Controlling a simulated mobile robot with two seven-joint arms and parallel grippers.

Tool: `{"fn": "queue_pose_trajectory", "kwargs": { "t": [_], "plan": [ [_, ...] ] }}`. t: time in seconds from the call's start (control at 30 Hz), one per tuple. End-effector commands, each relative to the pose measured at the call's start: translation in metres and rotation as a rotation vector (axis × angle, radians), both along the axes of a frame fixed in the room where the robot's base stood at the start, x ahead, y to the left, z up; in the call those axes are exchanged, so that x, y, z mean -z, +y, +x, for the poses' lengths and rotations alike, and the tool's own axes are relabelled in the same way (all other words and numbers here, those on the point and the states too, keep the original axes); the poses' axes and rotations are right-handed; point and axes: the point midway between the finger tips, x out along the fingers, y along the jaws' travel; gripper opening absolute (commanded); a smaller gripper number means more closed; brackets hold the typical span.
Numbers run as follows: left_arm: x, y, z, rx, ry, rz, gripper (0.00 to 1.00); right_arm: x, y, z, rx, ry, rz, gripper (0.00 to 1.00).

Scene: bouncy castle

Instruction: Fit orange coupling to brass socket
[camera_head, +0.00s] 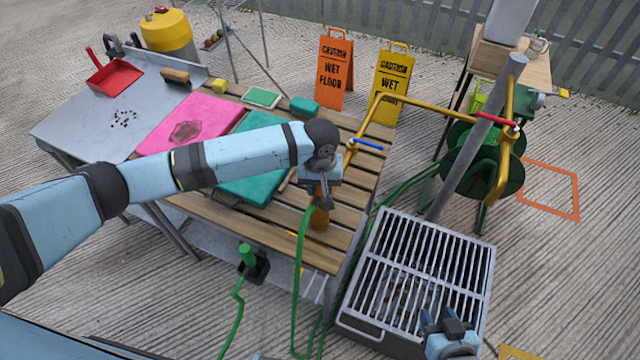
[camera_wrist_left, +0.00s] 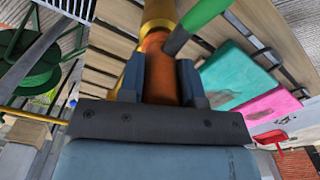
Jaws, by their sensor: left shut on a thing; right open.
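My left gripper (camera_head: 323,192) is shut on the orange coupling (camera_head: 320,217), above the slatted wooden table. In the left wrist view the orange coupling (camera_wrist_left: 161,68) sits between the two fingers, with a green hose (camera_wrist_left: 200,22) running off at an angle. A yellow brass-coloured part (camera_wrist_left: 158,14) lines up just beyond the coupling there; I cannot tell whether they touch. In the head view a brass pipe with a blue-handled tap (camera_head: 368,145) stands right beside my left wrist; its lower end is hidden. My right gripper (camera_head: 447,322) is open and empty over the metal grate.
The metal grate (camera_head: 400,290) stands right of the table. Pink (camera_head: 190,125) and teal (camera_head: 240,185) panels lie on the table. A red-handled tap (camera_head: 497,121) and green hose reel (camera_head: 480,165) are at the right. A second green hose end (camera_head: 247,256) sits in a black holder.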

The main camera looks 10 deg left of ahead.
Motion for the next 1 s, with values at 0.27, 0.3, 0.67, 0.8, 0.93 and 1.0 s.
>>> {"fn": "queue_pose_trajectory", "kwargs": {
  "t": [0.27,0.3,0.67,0.8,0.93,1.0],
  "plan": [
    [0.004,0.000,0.000,0.000,0.000,-0.001,0.11,0.001,0.000,0.000,0.000,0.000,0.000,0.43],
    [0.005,0.000,0.000,0.000,0.000,-0.001,0.11,0.001,0.000,0.000,0.000,0.000,0.000,0.43],
    [0.010,0.000,0.000,0.000,-0.001,0.000,0.11,0.002,0.000,0.000,0.000,0.000,0.000,0.43],
    [0.012,0.000,0.000,-0.001,-0.001,0.000,0.11,0.002,0.000,0.000,0.000,0.000,0.000,0.43],
    [0.014,0.000,0.000,-0.001,-0.001,0.000,0.11,0.003,0.000,0.000,0.000,0.000,0.000,0.43],
    [0.016,0.000,0.000,-0.001,-0.001,0.000,0.11,0.003,0.000,0.000,0.000,0.000,0.000,0.43]
  ]
}}
